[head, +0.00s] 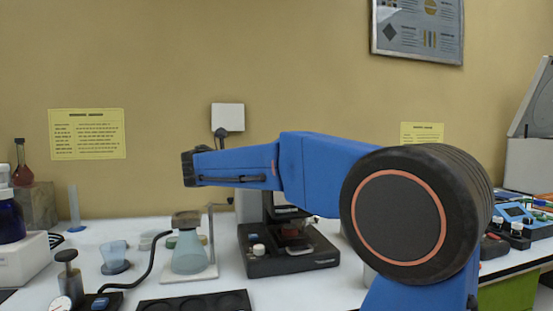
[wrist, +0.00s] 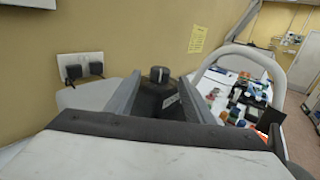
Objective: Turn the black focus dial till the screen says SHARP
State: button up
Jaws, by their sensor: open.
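The black focus dial (wrist: 159,74), with a pale mark on its top, shows in the wrist view on top of a dark housing with a small white label. My open gripper (wrist: 159,82) points at it, one grey finger on each side in the picture. Gaps show between dial and fingers; I cannot tell how far beyond the tips it is. In the head view, my blue arm hides the upper part of a black-based instrument (head: 290,262), and I cannot make out the dial there. No screen text is readable.
A flask (head: 188,252) on a white stand is left of the instrument, with a dark tray (head: 196,302) in front. A cable runs to a small device at the left. In the wrist view, a wall socket with black plugs (wrist: 82,70) is at left, and a pale curved frame (wrist: 250,55) at right.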

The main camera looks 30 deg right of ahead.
jog(key=shift+x, duration=2.85)
jog(key=c, duration=1)
